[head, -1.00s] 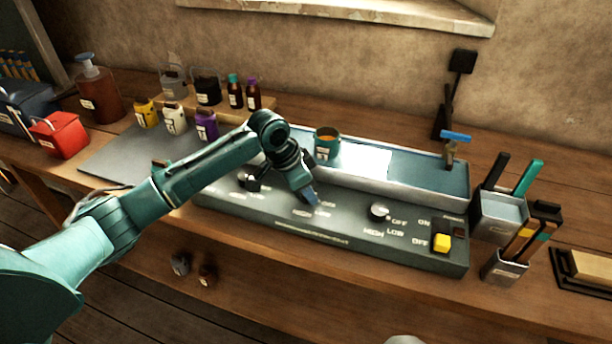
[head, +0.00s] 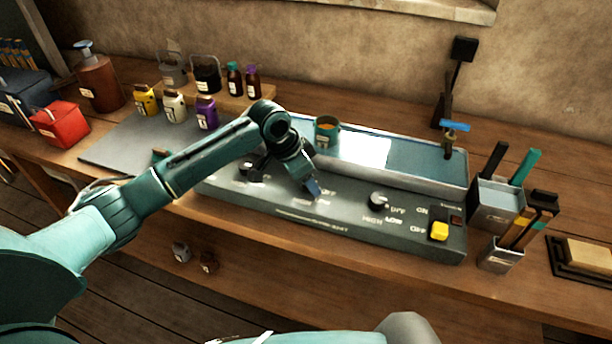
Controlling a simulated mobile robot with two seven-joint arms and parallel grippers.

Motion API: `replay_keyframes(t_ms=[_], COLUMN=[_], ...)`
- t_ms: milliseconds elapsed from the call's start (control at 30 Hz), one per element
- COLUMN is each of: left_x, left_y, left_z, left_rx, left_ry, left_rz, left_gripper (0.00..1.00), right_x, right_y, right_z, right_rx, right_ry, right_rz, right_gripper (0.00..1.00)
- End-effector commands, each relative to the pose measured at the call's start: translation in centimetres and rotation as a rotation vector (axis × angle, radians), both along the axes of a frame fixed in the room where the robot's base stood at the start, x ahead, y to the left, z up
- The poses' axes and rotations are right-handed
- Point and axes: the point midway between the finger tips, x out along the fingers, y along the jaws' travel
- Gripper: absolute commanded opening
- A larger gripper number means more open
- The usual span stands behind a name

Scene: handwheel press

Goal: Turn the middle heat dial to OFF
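The grey control panel (head: 345,218) lies along the front of the bench. Its right dial (head: 378,200) is in plain view, with OFF, LOW and HIGH printed around it. The left dial (head: 251,172) shows partly beside my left arm. My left gripper (head: 313,190) points down at the panel's middle, where the middle dial would be. The gripper hides that dial; only parts of its printed labels show. I cannot tell whether the fingers are shut or touch the dial. My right gripper is not in view; a piece of my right arm shows at the bottom edge.
A yellow switch (head: 439,231) sits at the panel's right end. Tool holders (head: 496,205) stand at right; small jars (head: 174,106) stand at back left.

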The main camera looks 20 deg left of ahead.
Motion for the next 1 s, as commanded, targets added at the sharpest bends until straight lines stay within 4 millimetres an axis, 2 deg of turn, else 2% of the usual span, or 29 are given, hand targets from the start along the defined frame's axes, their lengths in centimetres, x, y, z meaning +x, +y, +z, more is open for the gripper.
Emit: replay_keyframes(t_ms=[267,367,600,800,1000], left_x=[-0.1,-0.5,-1.9,-2.9,-3.4], left_y=[0.2,0.7,2.2,3.2,3.6], left_z=[0.8,2.1,7.1,10.5,12.0], left_rx=[0.000,0.000,0.000,0.000,0.000], left_ry=[-0.003,-0.005,-0.006,-0.004,0.000], left_rz=[-0.001,-0.001,0.000,0.000,0.000], left_gripper=[0.55,0.55,0.55,0.55,0.55], right_x=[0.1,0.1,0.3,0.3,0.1], right_y=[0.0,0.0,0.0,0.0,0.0], right_z=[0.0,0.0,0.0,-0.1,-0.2], right_rx=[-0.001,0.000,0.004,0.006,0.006], right_ry=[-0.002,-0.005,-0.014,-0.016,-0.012], right_rz=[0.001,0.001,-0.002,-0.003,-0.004], right_gripper=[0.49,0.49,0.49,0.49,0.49])
